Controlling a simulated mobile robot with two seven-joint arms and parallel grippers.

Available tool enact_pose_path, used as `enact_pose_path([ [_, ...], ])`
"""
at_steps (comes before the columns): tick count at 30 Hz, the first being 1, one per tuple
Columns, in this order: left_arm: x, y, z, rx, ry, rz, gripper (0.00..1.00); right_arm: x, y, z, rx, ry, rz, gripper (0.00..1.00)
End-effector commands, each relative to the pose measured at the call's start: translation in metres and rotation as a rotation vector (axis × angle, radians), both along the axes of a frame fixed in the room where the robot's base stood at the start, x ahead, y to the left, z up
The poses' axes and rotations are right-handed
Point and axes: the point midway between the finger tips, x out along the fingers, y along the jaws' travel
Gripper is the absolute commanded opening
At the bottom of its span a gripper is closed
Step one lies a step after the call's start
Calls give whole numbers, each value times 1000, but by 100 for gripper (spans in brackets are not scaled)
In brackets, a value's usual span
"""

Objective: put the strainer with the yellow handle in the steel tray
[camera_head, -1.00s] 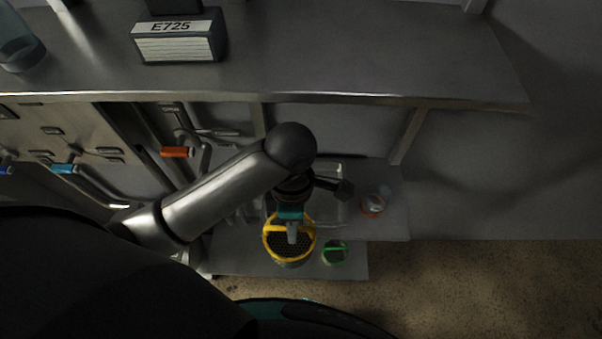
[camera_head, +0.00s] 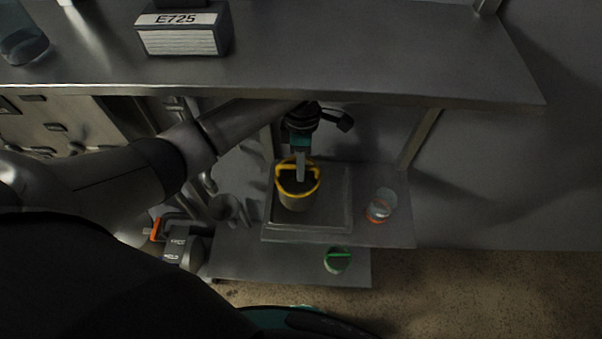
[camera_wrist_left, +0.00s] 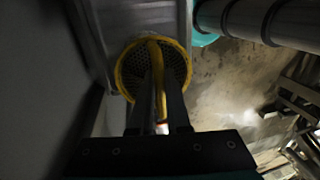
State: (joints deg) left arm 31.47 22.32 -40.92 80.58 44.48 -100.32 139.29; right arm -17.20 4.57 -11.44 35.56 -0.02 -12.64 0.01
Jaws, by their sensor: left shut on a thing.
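The strainer with the yellow rim and handle (camera_head: 298,197) hangs from my left gripper (camera_head: 300,172), which is shut on its handle. The strainer is over the left part of the steel tray (camera_head: 347,222); I cannot tell whether its base touches the tray floor. In the left wrist view, the gripper fingers (camera_wrist_left: 160,85) reach over the strainer's yellow rim (camera_wrist_left: 123,72), and its perforated inside shows. The tray sits on a shelf under the upper counter. My right gripper is not in view.
A clear cup with an orange band (camera_head: 378,207) stands right of the tray. A green-handled strainer (camera_head: 337,260) is on the lower shelf (camera_head: 280,266). An E725 box (camera_head: 183,33) stands on that counter.

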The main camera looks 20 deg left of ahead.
Motion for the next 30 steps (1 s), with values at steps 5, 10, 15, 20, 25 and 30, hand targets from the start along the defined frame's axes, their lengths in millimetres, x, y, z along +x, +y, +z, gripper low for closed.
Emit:
enact_pose_path([
  [5,0,0,-27,2,1,0,0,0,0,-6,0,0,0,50],
  [10,4,1,-37,2,-3,0,0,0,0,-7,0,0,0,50],
  [15,4,1,-38,1,-2,0,0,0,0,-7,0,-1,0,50],
  [20,4,1,-39,0,-1,0,0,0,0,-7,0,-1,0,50],
  [25,3,1,-41,1,-1,0,28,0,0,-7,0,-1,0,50],
  [30,3,1,-41,1,-1,0,44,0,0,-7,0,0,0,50],
])
